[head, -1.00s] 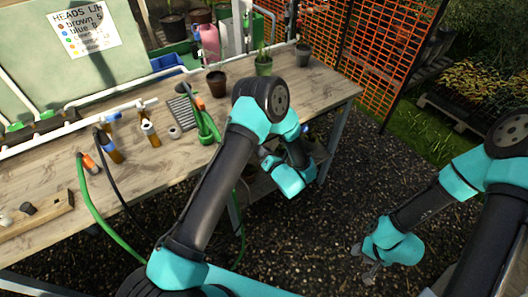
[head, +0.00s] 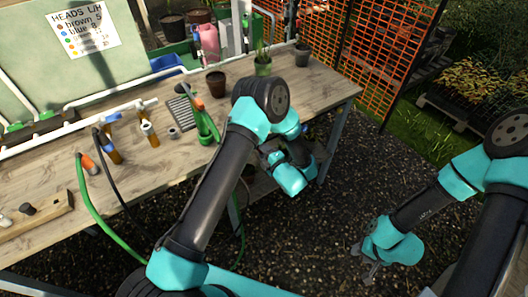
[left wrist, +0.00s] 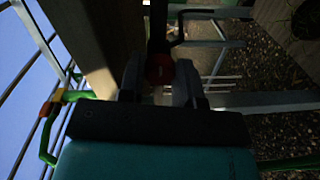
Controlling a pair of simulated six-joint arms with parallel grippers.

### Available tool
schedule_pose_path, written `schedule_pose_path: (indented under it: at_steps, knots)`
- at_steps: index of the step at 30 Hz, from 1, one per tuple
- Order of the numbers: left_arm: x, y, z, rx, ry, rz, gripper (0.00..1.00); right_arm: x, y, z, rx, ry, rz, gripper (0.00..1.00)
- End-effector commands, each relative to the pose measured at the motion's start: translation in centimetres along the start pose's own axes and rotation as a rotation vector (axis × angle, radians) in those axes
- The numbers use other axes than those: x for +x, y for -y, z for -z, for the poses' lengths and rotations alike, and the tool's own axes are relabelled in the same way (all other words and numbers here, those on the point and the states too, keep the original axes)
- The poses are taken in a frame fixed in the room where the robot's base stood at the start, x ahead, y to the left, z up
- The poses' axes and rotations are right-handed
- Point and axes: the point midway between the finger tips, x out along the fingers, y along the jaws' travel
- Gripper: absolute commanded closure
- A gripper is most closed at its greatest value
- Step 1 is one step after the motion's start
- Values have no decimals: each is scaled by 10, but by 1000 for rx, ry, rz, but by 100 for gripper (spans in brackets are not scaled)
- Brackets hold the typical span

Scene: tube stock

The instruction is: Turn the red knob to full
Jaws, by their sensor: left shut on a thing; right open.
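The red knob (left wrist: 159,70) shows in the left wrist view as a dark red round face with a small pale mark, between the two fingers of my left gripper (left wrist: 158,82). The fingers are shut on it from both sides. A dark vertical pipe runs behind it. In the head view my left wrist (head: 288,176) is just past the bench's front edge, and the knob is hidden there. My right gripper (head: 362,262) is open and empty, low over the gravel and away from the bench.
The wooden bench (head: 330,88) carries a brown pot (head: 216,84), a plant pot (head: 263,66), a green hose (head: 100,218) and several small bottles. The underside around the left gripper is dark, with pale frame bars close by. An orange mesh fence (head: 385,60) stands behind.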

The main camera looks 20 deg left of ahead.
Motion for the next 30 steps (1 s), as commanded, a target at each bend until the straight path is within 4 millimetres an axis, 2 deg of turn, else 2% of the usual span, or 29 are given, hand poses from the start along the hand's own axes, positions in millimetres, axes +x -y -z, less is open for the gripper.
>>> schedule_pose_path:
  at_steps: [30]
  knots:
    - [-1,3,0,966,-51,10,92,0,0,0,0,0,0,57]
